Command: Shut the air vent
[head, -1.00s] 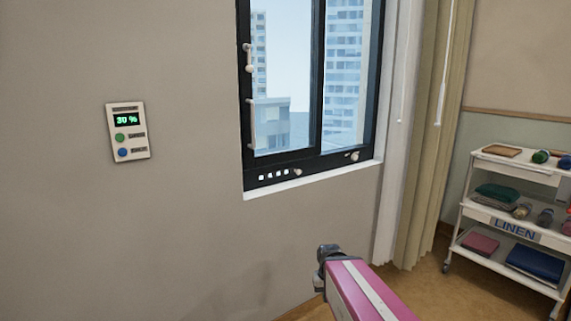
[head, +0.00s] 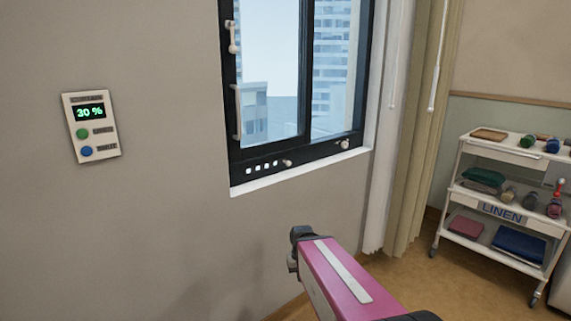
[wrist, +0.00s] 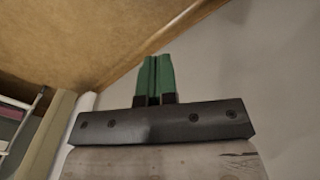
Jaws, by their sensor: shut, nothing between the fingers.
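The air vent (head: 263,168) is a dark strip in the bottom rail of the window frame. It shows a row of several small pale slots, and a small light knob (head: 287,163) sits at its right end. My gripper (wrist: 155,60) shows in the wrist view, its two green fingers together with nothing between them. Plain wall and floor lie behind the fingers, and the vent is not in that view. In the head view my pink arm is below and right of the vent, apart from it, and the fingers cannot be made out.
A window handle (head: 232,38) is on the left frame, and another small knob (head: 344,145) is at the lower right. A wall panel (head: 91,127) reading 30 % is to the left. A curtain (head: 415,150) and a linen trolley (head: 500,210) stand at right. The wall below the vent is bare.

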